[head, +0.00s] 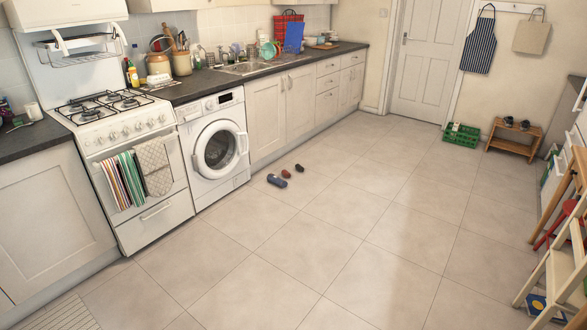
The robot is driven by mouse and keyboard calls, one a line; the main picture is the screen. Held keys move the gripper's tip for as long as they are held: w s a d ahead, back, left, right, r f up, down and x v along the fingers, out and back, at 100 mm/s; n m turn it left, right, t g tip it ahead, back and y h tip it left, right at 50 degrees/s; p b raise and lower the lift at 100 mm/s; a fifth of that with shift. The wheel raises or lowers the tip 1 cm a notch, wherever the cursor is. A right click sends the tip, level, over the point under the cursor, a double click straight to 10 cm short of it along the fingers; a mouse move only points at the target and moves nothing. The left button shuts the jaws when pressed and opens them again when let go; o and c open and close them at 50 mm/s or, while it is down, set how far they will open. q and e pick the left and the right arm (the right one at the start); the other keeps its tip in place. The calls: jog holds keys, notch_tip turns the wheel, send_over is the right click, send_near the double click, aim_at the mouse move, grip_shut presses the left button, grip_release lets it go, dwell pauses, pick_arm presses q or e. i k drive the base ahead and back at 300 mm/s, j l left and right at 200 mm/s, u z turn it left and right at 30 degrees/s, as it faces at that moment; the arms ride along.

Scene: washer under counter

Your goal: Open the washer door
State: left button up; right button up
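The white washer (212,146) stands under the dark counter in the head view, between the stove and the cream cabinets. Its round door (219,150) has a white rim and dark glass, and looks closed against the front. A handle-like part (242,144) shows at the right side of the door rim. The control panel with a small dark display is above the door. Neither of my grippers is in view.
The stove (127,140) with hanging towels adjoins the washer on the left. A stepladder (563,265) stands far right. The middle floor is clear.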

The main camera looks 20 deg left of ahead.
aim_at(200, 164)
jog(key=i+j+u, duration=0.25)
jog(key=i, duration=0.2)
jog(key=i+j+u, duration=0.25)
jog(key=i, duration=0.2)
jog(key=i+u, duration=0.25)
jog(key=i, duration=0.2)
